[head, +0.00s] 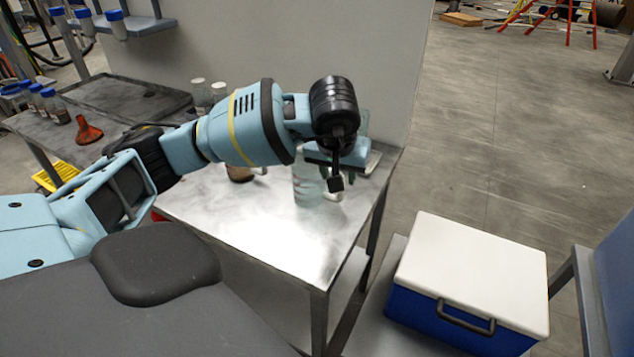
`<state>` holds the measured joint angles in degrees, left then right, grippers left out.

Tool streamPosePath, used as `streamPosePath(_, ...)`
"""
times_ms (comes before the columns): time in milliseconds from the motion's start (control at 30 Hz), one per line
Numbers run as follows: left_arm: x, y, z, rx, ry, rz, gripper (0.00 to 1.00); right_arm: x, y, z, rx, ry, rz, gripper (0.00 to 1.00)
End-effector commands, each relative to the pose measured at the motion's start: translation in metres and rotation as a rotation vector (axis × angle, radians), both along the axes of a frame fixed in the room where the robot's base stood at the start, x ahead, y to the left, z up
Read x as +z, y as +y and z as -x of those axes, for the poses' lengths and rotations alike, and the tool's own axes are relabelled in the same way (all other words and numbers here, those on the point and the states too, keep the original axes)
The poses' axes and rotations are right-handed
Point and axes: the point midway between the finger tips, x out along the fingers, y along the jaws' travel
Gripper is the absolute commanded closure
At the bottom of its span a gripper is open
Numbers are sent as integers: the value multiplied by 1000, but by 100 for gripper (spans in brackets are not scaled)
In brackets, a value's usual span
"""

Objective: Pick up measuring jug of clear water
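A translucent measuring jug (306,188) stands on the metal table (255,225) towards its right side. Its pale handle shows on its right. My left gripper (336,183) is over the handle side of the jug, pointing down. My own wrist and gripper body cover the jug's top and part of the handle. The fingers are mostly hidden, so I cannot tell whether they are open or closed on the handle. My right gripper is not in view.
A vessel with brown contents (240,174) stands left of the jug, partly behind my arm. A grey panel (300,45) rises behind the table. A blue cooler with a white lid (472,268) stands at the lower right. The table's front is clear.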

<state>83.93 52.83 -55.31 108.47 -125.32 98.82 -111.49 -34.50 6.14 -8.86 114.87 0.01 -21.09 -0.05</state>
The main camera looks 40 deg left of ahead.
Motion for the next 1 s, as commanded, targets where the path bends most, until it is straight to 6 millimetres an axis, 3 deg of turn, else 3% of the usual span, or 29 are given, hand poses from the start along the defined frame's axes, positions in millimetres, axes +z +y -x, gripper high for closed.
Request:
streamPosePath(100, -12, 2, -4, -1, 2, 0, 60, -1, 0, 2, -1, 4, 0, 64)
streamPosePath(333, -19, 4, -7, 0, 2, 0, 60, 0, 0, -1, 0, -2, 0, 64)
streamPosePath(700, -60, 11, -22, 0, 1, 0, 60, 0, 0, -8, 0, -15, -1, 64)
streamPosePath(1000, -62, 12, -23, -1, -1, -1, 63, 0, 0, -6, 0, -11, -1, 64)
